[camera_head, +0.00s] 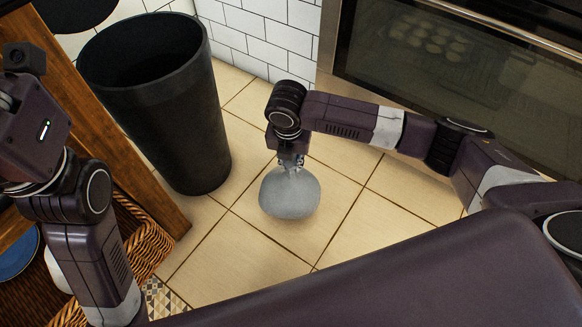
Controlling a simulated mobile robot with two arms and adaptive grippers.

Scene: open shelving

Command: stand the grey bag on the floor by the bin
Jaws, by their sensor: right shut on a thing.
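The grey bag (290,196) is a rounded, pale grey bundle gathered at its top. My right gripper (291,163) points down and is shut on the gathered top of the bag. The bag hangs or rests upright at the tiled floor (245,252); I cannot tell whether its underside touches the tiles. The bin (165,110) is a tall black open-topped cylinder standing on the floor to the left of the bag, with a gap between them. My left arm is at the left edge, and its gripper fingers are not in view.
An oven (480,70) with a glass door stands at the back right. White wall tiles (262,38) are behind. At the left is a wooden shelf unit (110,135) with a wicker basket (140,240). The floor around the bag is clear.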

